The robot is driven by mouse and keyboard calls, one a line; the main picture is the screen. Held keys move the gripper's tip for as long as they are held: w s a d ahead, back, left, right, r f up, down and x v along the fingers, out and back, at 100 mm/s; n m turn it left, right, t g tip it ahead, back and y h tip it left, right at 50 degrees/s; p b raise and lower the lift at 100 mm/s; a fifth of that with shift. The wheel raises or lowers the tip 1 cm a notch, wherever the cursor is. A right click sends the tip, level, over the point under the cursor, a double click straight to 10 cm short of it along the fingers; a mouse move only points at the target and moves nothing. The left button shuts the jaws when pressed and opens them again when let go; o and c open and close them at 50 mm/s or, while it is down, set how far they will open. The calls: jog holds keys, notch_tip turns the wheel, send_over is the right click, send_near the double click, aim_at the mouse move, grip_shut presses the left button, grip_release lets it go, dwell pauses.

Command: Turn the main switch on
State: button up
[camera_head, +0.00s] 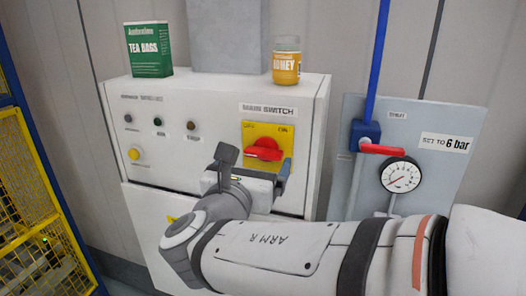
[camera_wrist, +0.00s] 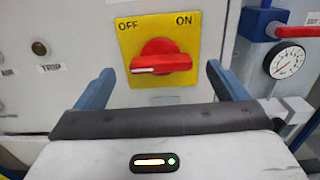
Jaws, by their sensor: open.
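The main switch is a red rotary knob (camera_head: 264,150) on a yellow plate (camera_head: 284,133) on the front of a white cabinet. In the wrist view the knob (camera_wrist: 160,57) lies horizontal, its white mark pointing left, on the OFF side. The plate (camera_wrist: 185,32) reads OFF at upper left and ON at upper right. My gripper (camera_head: 254,167) is in front of and slightly below the knob. In the wrist view my gripper (camera_wrist: 162,82) has its blue fingers wide apart on either side of the knob, with nothing between them. I see no contact with the knob.
A green tea box (camera_head: 149,50) and a honey jar (camera_head: 286,61) stand on the cabinet (camera_head: 190,90). To the right, a grey panel carries a red valve handle (camera_head: 380,149) and a pressure gauge (camera_head: 400,175). A yellow mesh fence (camera_head: 35,190) stands at left.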

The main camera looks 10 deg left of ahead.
aim_at(261, 155)
jog(key=shift+w+d+p, duration=0.15)
jog(key=shift+w+p, duration=0.15)
jog(key=shift+w, duration=1.35)
jog(key=shift+c, duration=0.5)
